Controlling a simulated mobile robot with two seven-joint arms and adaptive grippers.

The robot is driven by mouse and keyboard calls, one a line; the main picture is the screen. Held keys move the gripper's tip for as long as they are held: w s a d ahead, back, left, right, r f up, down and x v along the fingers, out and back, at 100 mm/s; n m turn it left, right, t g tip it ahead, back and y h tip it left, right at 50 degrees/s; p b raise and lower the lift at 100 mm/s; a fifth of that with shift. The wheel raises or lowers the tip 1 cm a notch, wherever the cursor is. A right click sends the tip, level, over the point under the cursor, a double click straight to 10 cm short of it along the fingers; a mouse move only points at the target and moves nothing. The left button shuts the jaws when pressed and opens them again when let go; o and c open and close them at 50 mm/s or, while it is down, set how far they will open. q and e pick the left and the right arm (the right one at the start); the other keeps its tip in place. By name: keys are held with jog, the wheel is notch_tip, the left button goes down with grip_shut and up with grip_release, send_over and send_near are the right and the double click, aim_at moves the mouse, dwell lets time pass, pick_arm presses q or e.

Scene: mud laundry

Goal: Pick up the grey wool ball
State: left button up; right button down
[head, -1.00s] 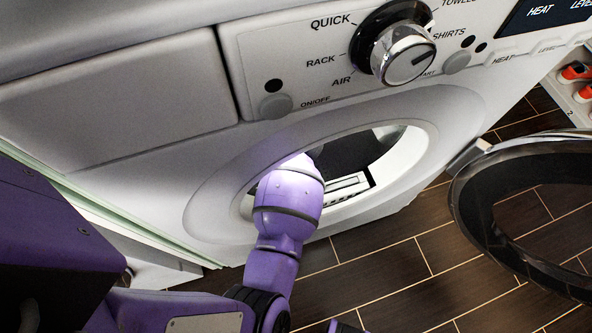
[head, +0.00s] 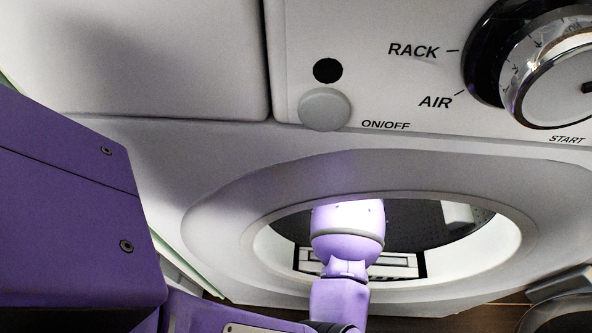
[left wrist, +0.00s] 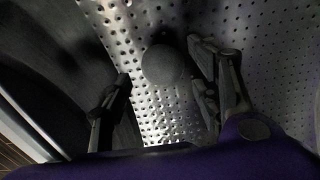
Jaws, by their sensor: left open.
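The grey wool ball (left wrist: 164,65) shows in the left wrist view, resting on the perforated metal drum wall (left wrist: 258,35). My left gripper (left wrist: 160,85) is open, with one finger to the left of the ball and the other to its right. The ball sits between and slightly beyond the fingertips; whether the right finger touches it I cannot tell. In the head view my left arm reaches through the dryer's round opening (head: 200,215), and the gripper and ball are hidden inside. My right gripper is not in view.
The dryer's control panel has a large knob (head: 560,70) and an on/off button (head: 325,109) above the opening. The open dryer door (head: 560,308) stands at the lower right. Dark floor shows at the bottom.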

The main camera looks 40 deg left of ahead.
pick_arm(q)
notch_tip(320, 180, down, 3)
jog(key=shift+w+f+b, duration=0.1)
jog(key=shift+f+b, duration=0.05)
jog(key=shift+b, duration=0.5)
jog(key=shift+d, duration=0.1)
jog(key=c, duration=1.1)
jog(key=shift+r, duration=0.2)
notch_tip(320, 180, up, 10)
jog(key=p, duration=0.4)
jog(key=shift+f, duration=0.1)
jog(key=shift+r+p, duration=0.7)
jog(key=shift+r, duration=0.15)
